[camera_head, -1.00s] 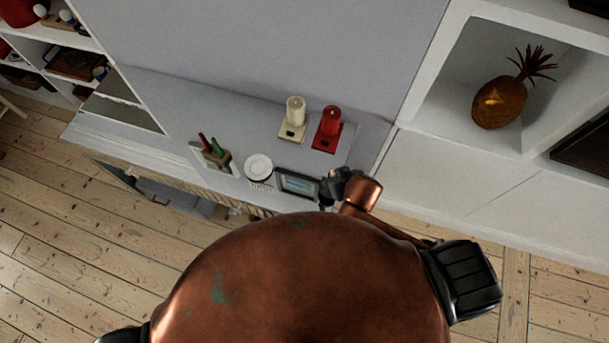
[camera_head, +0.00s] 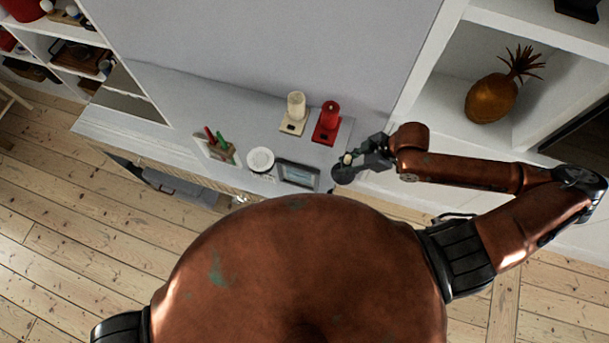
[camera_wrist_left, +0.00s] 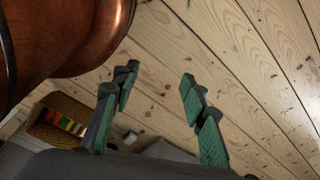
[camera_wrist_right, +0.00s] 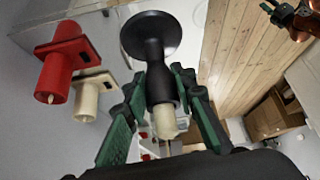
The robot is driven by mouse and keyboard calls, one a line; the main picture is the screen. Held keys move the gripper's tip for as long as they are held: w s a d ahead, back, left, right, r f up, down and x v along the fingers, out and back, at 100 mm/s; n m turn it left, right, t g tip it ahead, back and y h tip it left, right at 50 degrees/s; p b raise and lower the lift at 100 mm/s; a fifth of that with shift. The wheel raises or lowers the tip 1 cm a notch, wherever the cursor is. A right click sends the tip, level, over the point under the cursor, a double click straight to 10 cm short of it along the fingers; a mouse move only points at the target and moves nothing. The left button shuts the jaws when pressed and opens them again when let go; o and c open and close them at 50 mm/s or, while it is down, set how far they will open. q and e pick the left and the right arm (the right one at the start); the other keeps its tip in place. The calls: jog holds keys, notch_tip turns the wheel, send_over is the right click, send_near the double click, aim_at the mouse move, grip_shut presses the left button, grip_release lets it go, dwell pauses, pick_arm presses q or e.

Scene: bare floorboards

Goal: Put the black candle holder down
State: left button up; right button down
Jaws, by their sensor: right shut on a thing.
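The black candle holder (camera_wrist_right: 152,50) has a round flat base and a narrow stem, with a cream candle (camera_wrist_right: 165,122) in its cup. My right gripper (camera_wrist_right: 160,85) is shut on its stem in the right wrist view. In the head view the black candle holder (camera_head: 343,174) is at the right end of the white shelf top (camera_head: 215,115), beside the framed picture, with my right gripper (camera_head: 364,160) at its right. I cannot tell whether its base touches the surface. My left gripper (camera_wrist_left: 150,100) is open and empty above the floorboards in the left wrist view.
A red candle and holder (camera_head: 328,122) and a cream candle and holder (camera_head: 294,114) stand behind. A framed picture (camera_head: 298,174), a white round object (camera_head: 260,160) and a small box with bottles (camera_head: 217,149) stand to the left. A pineapple ornament (camera_head: 491,98) is in the right cubby.

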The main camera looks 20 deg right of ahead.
jog(key=w+a+f+b, duration=0.1)
jog(key=w+a+f, duration=0.1)
jog(key=a+f, duration=0.2)
jog(key=w+a+f+b, duration=0.2)
jog(key=a+f, duration=0.2)
jog(key=w+a+f+b, duration=0.2)
jog(key=w+a+f, duration=0.1)
jog(key=a+f, duration=0.1)
jog(key=shift+w+f, duration=0.1)
jog(key=shift+f, duration=0.3)
pick_arm(q)
notch_tip(320, 180, down, 6)
jog(key=s, duration=0.2)
jog(key=shift+s+d+r, duration=0.1)
jog(key=shift+s, duration=0.05)
pick_arm(e)
jog(key=c, duration=1.6)
grip_release()
jog(key=shift+d+f, duration=0.1)
pick_arm(q)
jog(key=shift+r+p, duration=0.3)
jog(key=shift+r, duration=0.2)
pick_arm(e)
jog(key=v, duration=1.2)
